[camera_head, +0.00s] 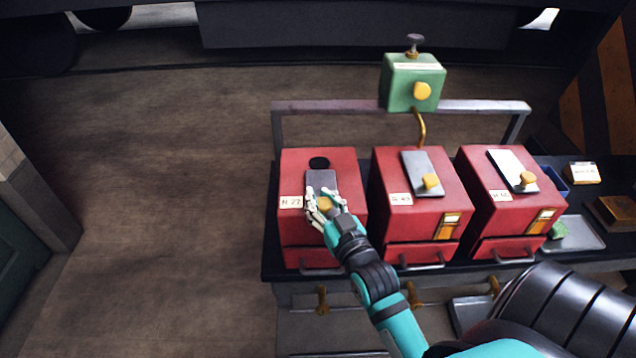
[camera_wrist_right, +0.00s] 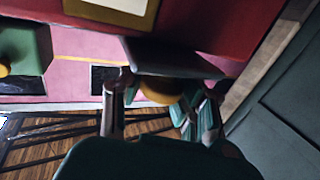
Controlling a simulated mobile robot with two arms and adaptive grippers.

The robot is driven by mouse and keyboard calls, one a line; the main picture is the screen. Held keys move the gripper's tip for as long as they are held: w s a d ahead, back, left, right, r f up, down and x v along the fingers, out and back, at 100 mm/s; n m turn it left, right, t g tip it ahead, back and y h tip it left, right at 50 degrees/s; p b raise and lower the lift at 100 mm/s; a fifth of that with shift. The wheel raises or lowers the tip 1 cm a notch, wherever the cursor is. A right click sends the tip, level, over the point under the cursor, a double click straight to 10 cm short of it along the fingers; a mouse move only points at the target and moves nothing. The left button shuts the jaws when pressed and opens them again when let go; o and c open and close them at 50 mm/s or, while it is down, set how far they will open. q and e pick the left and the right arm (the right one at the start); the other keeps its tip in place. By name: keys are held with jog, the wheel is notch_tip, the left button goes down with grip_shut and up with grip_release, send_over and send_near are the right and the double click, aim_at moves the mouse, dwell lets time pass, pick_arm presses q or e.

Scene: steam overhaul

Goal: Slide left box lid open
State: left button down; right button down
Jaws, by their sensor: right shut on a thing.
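The left red box (camera_head: 291,164) stands on the dark bench, labelled "N 77". Its grey lid (camera_head: 321,179) lies on top, and a round black hole (camera_head: 319,163) shows just beyond the lid's far edge. My right gripper (camera_head: 325,200) is at the lid's near part, shut on the yellow knob (camera_head: 326,206). In the right wrist view the knob (camera_wrist_right: 160,92) sits between the fingers, under the grey lid (camera_wrist_right: 170,58). The fingers hide part of the knob and lid. My left gripper is in neither view.
Two more red boxes (camera_head: 386,168) (camera_head: 478,165) stand to the right, each with a lid and yellow knob. A green box (camera_head: 398,94) sits on the metal rail (camera_head: 330,107) behind. A tray (camera_head: 585,232) lies at the right. Open floor is at the left.

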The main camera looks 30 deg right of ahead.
jog(key=shift+s+a+f, duration=0.1)
jog(key=shift+s+f, duration=0.1)
jog(key=shift+f, duration=0.25)
jog(key=c, duration=1.6)
grip_release()
jog(key=shift+a+f, duration=0.1)
jog(key=shift+o, duration=0.9)
jog(key=shift+s, duration=0.35)
jog(key=shift+o, duration=1.3)
jog(key=shift+s+r, duration=0.45)
jog(key=shift+o, duration=1.1)
jog(key=shift+s+r, duration=0.15)
jog(key=shift+s, duration=0.05)
jog(key=shift+w, duration=0.45)
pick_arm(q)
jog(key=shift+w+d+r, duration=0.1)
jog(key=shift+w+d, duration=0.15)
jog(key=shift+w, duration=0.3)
pick_arm(e)
jog(key=s, duration=0.4)
jog(key=s+a, duration=0.1)
jog(key=s, duration=0.3)
jog(key=s+a, duration=0.1)
jog(key=s, duration=0.3)
